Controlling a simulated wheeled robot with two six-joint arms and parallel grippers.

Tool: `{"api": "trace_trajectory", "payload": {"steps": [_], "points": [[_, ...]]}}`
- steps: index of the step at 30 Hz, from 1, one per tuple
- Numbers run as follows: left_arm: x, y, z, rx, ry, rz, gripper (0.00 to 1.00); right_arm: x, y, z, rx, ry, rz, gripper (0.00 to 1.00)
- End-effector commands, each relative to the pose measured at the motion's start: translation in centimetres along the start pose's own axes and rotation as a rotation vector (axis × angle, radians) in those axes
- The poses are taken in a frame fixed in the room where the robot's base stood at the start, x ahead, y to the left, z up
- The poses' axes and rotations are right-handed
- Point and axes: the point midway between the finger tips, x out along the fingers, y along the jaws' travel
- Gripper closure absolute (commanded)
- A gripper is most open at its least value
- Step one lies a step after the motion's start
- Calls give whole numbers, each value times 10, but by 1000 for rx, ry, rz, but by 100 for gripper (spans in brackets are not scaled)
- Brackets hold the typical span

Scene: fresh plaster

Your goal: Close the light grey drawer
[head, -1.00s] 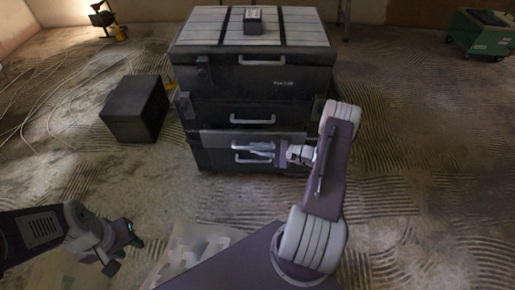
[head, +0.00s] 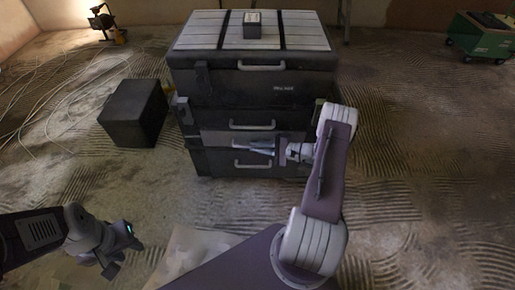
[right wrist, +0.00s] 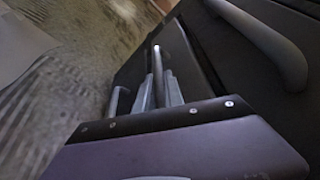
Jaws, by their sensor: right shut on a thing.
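The light grey drawer (head: 216,138) is in the lower part of a dark chest stack, between two dark drawers with pale handles. My right gripper (head: 262,148) is in front of it and hides part of its front. In the right wrist view the fingers (right wrist: 160,92) are shut around a bar handle (right wrist: 161,65). I cannot tell exactly how far the drawer still stands out. My left gripper (head: 125,257) is open and empty at the lower left, away from the chest.
The dark chest (head: 250,88) has a small box (head: 252,24) on top. A black cube (head: 134,112) stands left of it, near loose cables (head: 50,110). A work lamp (head: 107,25) and a green machine (head: 482,38) are farther back.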

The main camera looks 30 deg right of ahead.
Motion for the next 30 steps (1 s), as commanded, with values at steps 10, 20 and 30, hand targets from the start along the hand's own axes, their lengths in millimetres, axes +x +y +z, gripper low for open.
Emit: {"api": "trace_trajectory", "payload": {"steps": [10,20,30], "points": [[-1,0,0,0,0,0,64,-2,-4,-2,-7,9,-7,78],[-36,1,-4,0,0,0,64,-63,-8,0,-5,12,-8,78],[-44,1,-4,0,0,0,64,-92,-2,-1,-6,6,-4,78]]}}
